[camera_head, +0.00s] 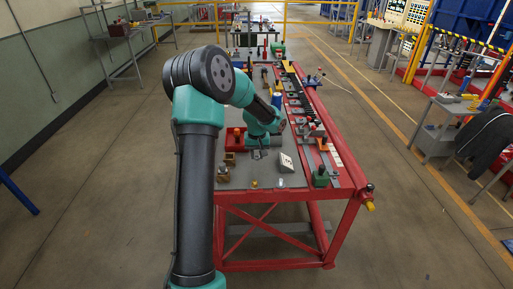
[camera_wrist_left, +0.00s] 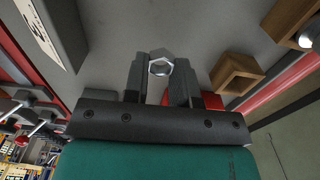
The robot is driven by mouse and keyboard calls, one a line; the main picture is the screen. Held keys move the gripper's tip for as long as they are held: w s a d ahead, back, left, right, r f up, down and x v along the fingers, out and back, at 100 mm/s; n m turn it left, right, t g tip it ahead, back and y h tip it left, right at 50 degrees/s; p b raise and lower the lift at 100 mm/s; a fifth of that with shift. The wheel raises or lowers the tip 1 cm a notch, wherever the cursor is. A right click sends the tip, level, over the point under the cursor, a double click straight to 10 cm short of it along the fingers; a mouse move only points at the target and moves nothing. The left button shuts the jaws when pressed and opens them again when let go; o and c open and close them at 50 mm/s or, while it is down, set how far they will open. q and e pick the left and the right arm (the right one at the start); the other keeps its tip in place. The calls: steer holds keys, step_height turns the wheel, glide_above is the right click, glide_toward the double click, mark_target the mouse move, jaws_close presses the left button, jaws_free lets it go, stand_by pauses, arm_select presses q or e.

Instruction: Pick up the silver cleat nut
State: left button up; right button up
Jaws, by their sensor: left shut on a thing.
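The silver cleat nut (camera_wrist_left: 160,66) is a bright hexagonal ring with a dark edge, seen in the left wrist view. My left gripper (camera_wrist_left: 161,78) is shut on it, with a dark finger on each side near the tips. Whether the nut touches the grey table top cannot be told. In the head view my left gripper (camera_head: 257,153) is small, over the front part of the table, and the nut cannot be made out between its fingers. My right gripper is in neither view.
The red-framed table (camera_head: 270,177) has a grey top. A wooden block (camera_wrist_left: 237,73) stands close right of the gripper in the wrist view. A red bin (camera_head: 235,139), a white labelled block (camera_head: 286,162) and a green-based item (camera_head: 321,176) are nearby. Tools crowd the right edge.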

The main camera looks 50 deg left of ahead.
arm_select(q)
steer(key=s+d, duration=0.1)
steer(key=d, duration=0.1)
steer(key=s+d, duration=0.1)
steer(key=s, duration=0.1)
steer(key=s+d, duration=0.2)
steer(key=shift+d+r, duration=0.35)
